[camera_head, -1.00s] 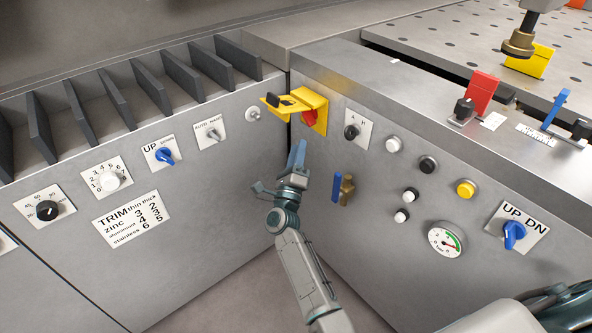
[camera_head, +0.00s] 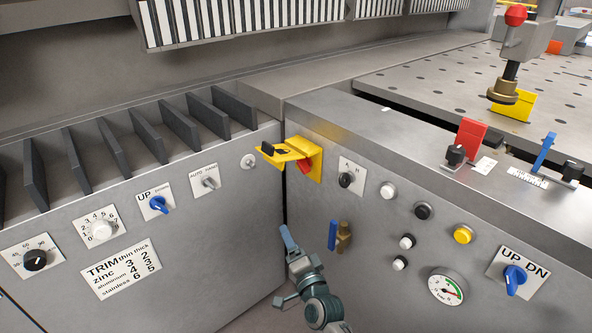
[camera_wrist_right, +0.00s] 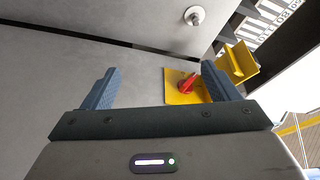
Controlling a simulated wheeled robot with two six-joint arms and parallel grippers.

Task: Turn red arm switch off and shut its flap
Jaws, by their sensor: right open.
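A red rotary switch (camera_head: 306,166) sits on a yellow plate (camera_head: 316,160) at the inner corner of the machine, with its yellow flap (camera_head: 284,151) sticking out, open. A raised red flap (camera_head: 471,136) with a black knob (camera_head: 454,154) before it stands on the right ledge. I cannot tell for sure which is the arm switch. My right gripper (camera_head: 288,238) is below the yellow plate, apart from it. In the wrist view the gripper (camera_wrist_right: 158,72) is open and empty, with the red switch (camera_wrist_right: 187,82) beyond its right finger. My left gripper is out of view.
A blue-handled brass valve (camera_head: 342,236) sticks out right of my gripper. Black knob (camera_head: 345,180), several buttons and a gauge (camera_head: 445,287) line the right panel. The left panel has knobs and a TRIM label (camera_head: 120,268). A blue lever (camera_head: 544,150) stands on the ledge.

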